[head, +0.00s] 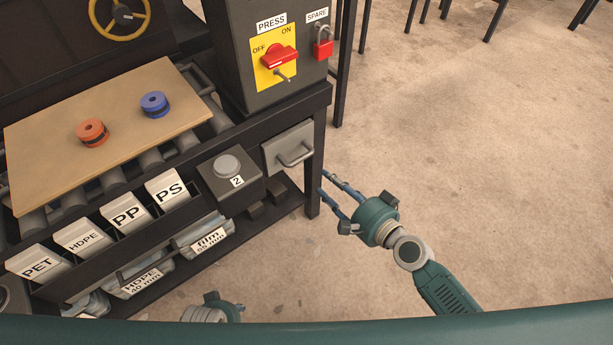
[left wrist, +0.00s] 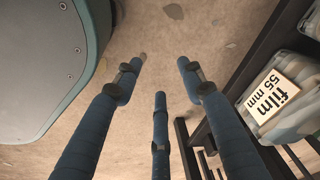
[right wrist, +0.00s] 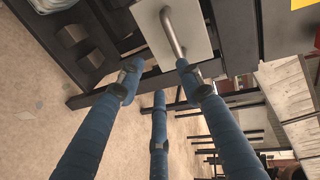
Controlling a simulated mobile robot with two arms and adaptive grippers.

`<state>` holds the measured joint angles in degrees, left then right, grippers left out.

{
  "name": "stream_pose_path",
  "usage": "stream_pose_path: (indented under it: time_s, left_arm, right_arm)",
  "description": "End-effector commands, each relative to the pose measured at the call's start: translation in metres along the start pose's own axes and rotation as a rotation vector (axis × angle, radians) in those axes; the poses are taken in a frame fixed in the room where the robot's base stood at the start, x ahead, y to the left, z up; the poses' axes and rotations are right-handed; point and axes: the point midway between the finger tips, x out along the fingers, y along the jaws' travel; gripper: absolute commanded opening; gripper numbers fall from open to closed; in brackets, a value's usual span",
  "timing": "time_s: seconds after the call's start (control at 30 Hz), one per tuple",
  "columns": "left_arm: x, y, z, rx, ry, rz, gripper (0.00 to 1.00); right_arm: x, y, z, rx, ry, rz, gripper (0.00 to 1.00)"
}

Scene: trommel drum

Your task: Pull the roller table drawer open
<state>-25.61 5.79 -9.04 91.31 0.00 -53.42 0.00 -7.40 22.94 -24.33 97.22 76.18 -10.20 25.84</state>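The roller table drawer (head: 287,147) has a light grey front with a bar handle (head: 295,156). It sits flush in the right end of the dark roller table frame and looks shut. My right gripper (head: 325,183) is open and empty, just right of and below the drawer in the head view. In the right wrist view the drawer front (right wrist: 188,30) and its handle (right wrist: 172,33) lie just beyond the open fingertips (right wrist: 160,64), apart from them as far as I can tell.
A button box (head: 222,178) marked 2 stands left of the drawer. The press switch cabinet (head: 275,50) with a red padlock rises above it. A board (head: 60,125) with two rolls lies on the rollers. A table leg (head: 314,190) is near my right fingers. Floor is clear rightward.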

Motion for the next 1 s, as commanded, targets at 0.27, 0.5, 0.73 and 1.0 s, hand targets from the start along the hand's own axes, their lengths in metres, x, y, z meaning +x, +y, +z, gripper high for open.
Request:
stream_pose_path:
  time_s: [0.27, 0.5, 0.73, 1.0]
  left_arm:
    - [-0.001, 0.000, -0.004, -0.001, 0.003, -0.001, 0.40]
    - [0.000, 0.000, -0.005, -0.001, 0.006, -0.001, 0.40]
    - [-0.012, -0.001, -0.014, -0.002, 0.015, -0.001, 0.40]
    - [-0.018, -0.001, -0.018, -0.003, 0.016, -0.002, 0.40]
  right_arm:
    - [0.017, -0.026, 0.007, 0.065, -0.024, -0.061, 0.36]
    - [0.063, -0.028, 0.009, 0.063, -0.024, -0.058, 0.36]
    - [0.098, -0.028, 0.009, 0.062, -0.024, -0.057, 0.36]
    - [0.110, -0.029, 0.009, 0.061, -0.024, -0.056, 0.36]
